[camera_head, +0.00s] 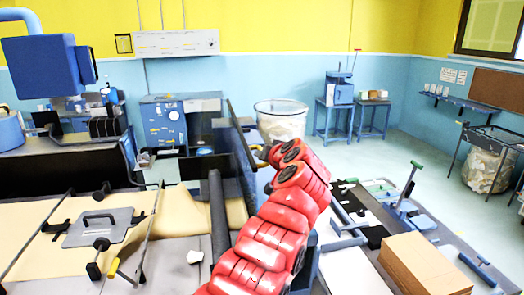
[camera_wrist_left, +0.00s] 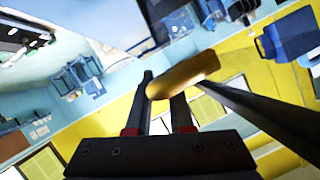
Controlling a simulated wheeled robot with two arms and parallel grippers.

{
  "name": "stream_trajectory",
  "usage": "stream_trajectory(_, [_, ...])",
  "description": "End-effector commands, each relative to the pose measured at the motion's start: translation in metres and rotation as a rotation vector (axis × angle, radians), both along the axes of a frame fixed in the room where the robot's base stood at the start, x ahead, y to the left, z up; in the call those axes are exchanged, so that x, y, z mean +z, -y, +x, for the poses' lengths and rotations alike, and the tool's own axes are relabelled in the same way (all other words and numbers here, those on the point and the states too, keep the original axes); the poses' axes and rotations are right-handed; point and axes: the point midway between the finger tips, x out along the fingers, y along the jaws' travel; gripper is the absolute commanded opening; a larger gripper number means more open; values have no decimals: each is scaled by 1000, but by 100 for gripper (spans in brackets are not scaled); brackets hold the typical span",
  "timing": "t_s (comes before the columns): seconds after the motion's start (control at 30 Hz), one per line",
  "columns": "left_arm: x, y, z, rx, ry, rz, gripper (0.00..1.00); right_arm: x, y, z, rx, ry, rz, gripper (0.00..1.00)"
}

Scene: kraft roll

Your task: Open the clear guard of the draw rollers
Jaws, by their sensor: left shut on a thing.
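My left gripper (camera_head: 260,151) is at the end of the red arm, beside a dark slanted bar (camera_head: 239,135) at the machine's right end. In the left wrist view my left gripper (camera_wrist_left: 163,92) is shut on a yellow handle (camera_wrist_left: 190,72). A long dark bar (camera_wrist_left: 265,115) runs from near the handle to the right edge of that view. The clear guard's panel is hard to make out in either view. A dark upright roller-like bar (camera_head: 217,215) stands by the brown paper; the draw rollers cannot be told clearly. My right gripper is not in view.
Kraft paper (camera_head: 180,212) lies over the machine bed on the left, with a grey handled plate (camera_head: 100,226) on it. A clear bin (camera_head: 281,118) stands behind my gripper. A cardboard stack (camera_head: 424,266) and green-handled tool (camera_head: 405,188) are at right. Floor beyond is open.

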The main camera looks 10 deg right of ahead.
Motion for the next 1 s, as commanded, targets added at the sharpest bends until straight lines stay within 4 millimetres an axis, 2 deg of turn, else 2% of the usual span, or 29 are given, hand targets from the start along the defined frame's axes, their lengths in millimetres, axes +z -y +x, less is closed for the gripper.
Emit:
stream_trajectory(0.53, [-5, 1, 0, 0, -6, 0, 0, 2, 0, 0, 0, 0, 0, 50])
stream_trajectory(0.57, [-5, 1, 0, 0, -6, 0, 23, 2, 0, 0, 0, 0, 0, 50])
stream_trajectory(0.7, [-4, 1, 1, 1, -5, 1, 49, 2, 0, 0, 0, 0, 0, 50])
stream_trajectory(1.0, [-3, 0, 1, 1, -3, 0, 50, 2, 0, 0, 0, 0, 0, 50])
